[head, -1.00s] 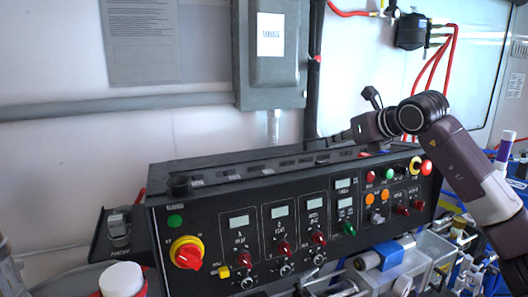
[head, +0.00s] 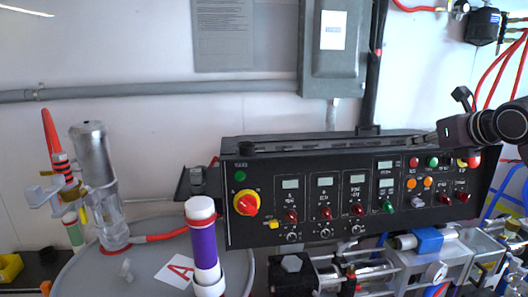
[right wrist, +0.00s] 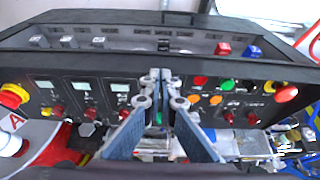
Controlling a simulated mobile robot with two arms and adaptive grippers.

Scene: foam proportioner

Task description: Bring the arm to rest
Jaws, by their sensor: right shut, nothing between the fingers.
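My right arm comes in from the right edge in the head view, and its gripper (head: 420,140) is just over the top right part of a black control panel (head: 270,235). The fingers are shut and empty. In the right wrist view the closed fingertips (right wrist: 161,76) stand in front of the panel face, between meters and colored buttons. Whether they touch the panel cannot be told. My left gripper is not in view.
A purple-banded white bottle (head: 204,245) stands on a grey round lid (head: 100,275), near a clear cylinder (head: 97,180). Red hoses (head: 500,70) hang at the upper right. A grey box (head: 335,60) is on the wall. Pumps and pipes fill the space below the panel.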

